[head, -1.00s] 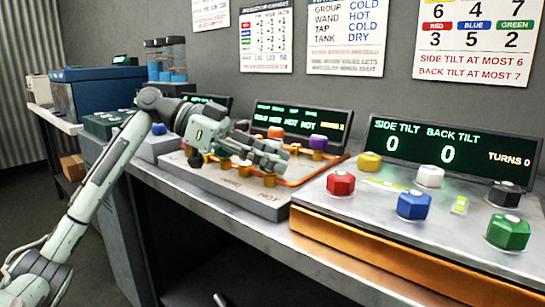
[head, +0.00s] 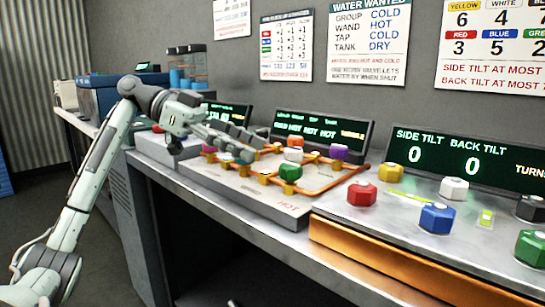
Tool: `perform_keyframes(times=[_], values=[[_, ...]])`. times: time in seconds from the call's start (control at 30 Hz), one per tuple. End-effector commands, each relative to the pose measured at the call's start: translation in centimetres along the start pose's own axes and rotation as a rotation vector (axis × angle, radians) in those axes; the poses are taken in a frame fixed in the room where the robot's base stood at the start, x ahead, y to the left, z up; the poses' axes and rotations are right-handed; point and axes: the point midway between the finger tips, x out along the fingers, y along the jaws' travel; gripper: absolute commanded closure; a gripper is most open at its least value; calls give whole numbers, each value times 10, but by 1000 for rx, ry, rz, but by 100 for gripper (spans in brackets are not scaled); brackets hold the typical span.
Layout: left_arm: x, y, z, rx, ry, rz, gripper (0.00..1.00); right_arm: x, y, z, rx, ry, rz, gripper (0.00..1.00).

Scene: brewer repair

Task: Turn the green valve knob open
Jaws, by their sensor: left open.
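The green valve knob (head: 290,172) sits on the orange pipework of the valve board (head: 240,190), near the board's front middle. A white knob (head: 293,154) and an orange knob (head: 295,142) stand just behind it, and a purple knob (head: 338,151) is to the right. My left gripper (head: 242,150) is over the left part of the board, left of the green knob and apart from it. Its fingers point right and are open, with nothing seen between them. They partly hide the board's left side. My right gripper is out of view.
A display (head: 318,132) stands behind the valve board. At right, a tilt panel (head: 390,215) carries several coloured knobs, including another green one (head: 531,248), and its display (head: 450,160) reads 0 and 0. Posters hang on the wall.

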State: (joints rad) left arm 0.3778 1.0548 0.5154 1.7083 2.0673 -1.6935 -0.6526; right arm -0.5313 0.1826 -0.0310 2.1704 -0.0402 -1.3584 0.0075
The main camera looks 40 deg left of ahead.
Motion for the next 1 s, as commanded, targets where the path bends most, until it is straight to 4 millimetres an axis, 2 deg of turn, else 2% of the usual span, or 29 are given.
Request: perform_keyframes(times=[0.1,0.23,1.0], values=[[-17,0,0,1,-1,-2,45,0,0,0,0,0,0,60],[-26,0,0,1,-1,-1,45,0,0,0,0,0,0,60],[-27,0,0,1,-1,0,45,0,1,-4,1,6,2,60]])
